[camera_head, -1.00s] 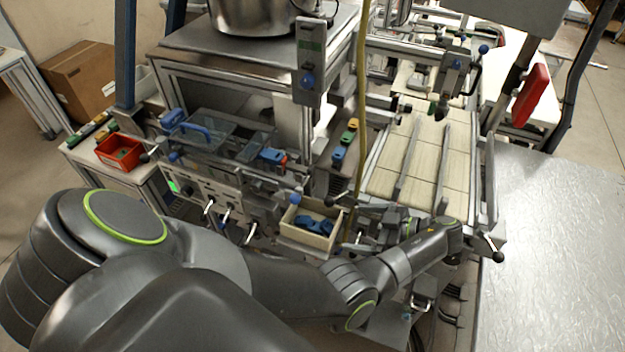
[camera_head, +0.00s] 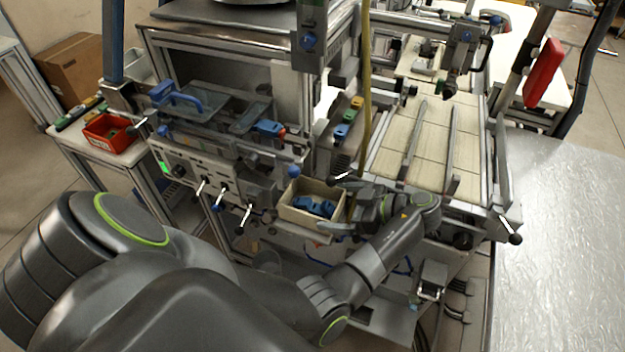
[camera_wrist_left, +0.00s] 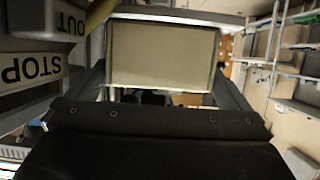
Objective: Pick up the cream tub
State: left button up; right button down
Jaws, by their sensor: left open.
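The cream tub (camera_head: 302,219) is a small open box with blue parts in it, at the front of the machine in the head view. My left gripper (camera_head: 333,205) is open at the tub's right end, with one finger towards the far side and one towards the near side. In the left wrist view, the tub's plain beige wall (camera_wrist_left: 162,57) fills the space ahead, between the open fingers (camera_wrist_left: 162,90). Whether a finger touches the tub I cannot tell. My right gripper is not in view.
Levers (camera_head: 222,200) stick out of the panel left of the tub. A yellow hose (camera_head: 366,100) hangs just behind the gripper. A red bin (camera_head: 108,133) stands on a side table at left. A conveyor (camera_head: 425,140) lies to the right.

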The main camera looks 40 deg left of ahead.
aim_at(327, 204)
pick_arm(q)
jog(key=shift+f+b+x, duration=0.3)
jog(key=shift+b+x, duration=1.2)
jog(key=shift+b, duration=0.3)
jog(key=shift+b+x, duration=0.3)
jog(key=shift+x, duration=0.45)
jog(key=shift+a+r, duration=0.15)
jog(key=shift+a, duration=0.05)
jog(key=shift+c, duration=0.4)
jog(key=c, duration=0.5)
jog(key=shift+r, duration=0.15)
jog(key=shift+c, duration=0.2)
